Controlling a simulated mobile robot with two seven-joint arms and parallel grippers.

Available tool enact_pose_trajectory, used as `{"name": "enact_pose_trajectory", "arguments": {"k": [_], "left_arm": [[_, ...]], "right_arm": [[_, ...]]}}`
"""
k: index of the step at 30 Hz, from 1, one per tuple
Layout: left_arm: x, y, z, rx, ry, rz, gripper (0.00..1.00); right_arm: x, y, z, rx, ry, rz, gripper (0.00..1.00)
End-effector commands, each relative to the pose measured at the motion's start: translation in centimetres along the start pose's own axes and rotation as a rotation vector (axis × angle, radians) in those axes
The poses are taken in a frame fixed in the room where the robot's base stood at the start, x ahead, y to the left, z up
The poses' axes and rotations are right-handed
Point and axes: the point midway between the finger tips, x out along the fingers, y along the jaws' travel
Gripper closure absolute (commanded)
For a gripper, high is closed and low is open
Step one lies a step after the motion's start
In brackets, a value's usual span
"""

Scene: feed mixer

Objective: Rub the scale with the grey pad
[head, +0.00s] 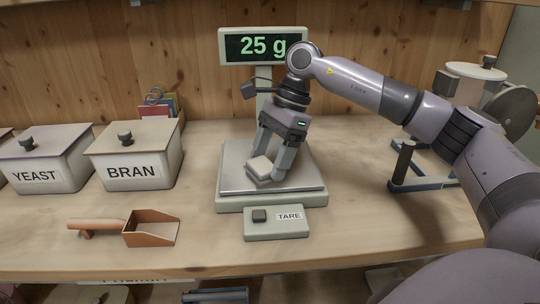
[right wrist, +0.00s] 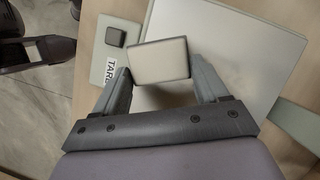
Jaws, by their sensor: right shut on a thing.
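The scale (head: 232,202) stands in the middle of the bench with a metal plate (head: 232,170), a TARE button panel (head: 272,223) in front and a display (head: 264,46) reading 25 g. My right gripper (head: 270,170) points down over the plate and is shut on a pale grey pad (head: 260,168). In the right wrist view the pad (right wrist: 158,60) sits between both fingertips (right wrist: 160,75), over the plate (right wrist: 218,55). The pad is at or very near the plate; whether it touches I cannot tell for certain. My left gripper is not in view.
Lidded bins marked YEAST (head: 45,160) and BRAN (head: 135,155) stand at the left. A copper scoop (head: 150,228) lies front left. A blue-grey frame with a dark upright handle (head: 402,163) and a machine with a wheel (head: 510,108) are at the right.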

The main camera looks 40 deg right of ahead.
Motion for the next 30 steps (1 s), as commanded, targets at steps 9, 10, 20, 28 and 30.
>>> {"name": "enact_pose_trajectory", "arguments": {"k": [9, 10, 20, 28, 30], "left_arm": [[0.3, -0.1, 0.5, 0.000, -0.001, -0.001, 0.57], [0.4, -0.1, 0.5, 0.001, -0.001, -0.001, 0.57], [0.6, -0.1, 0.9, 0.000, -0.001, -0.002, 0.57], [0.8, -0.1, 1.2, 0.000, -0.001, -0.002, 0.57], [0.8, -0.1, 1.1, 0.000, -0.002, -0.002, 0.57]], "right_arm": [[0.7, 0.0, -0.3, -0.001, 0.000, 0.000, 0.55], [0.7, 0.0, -0.3, -0.001, 0.000, 0.000, 0.55], [1.3, 0.0, -0.5, -0.001, 0.000, -0.001, 0.55], [1.8, 0.0, -0.8, -0.001, 0.000, -0.001, 0.55], [1.8, 0.0, -0.7, -0.001, 0.000, -0.001, 0.55]]}}
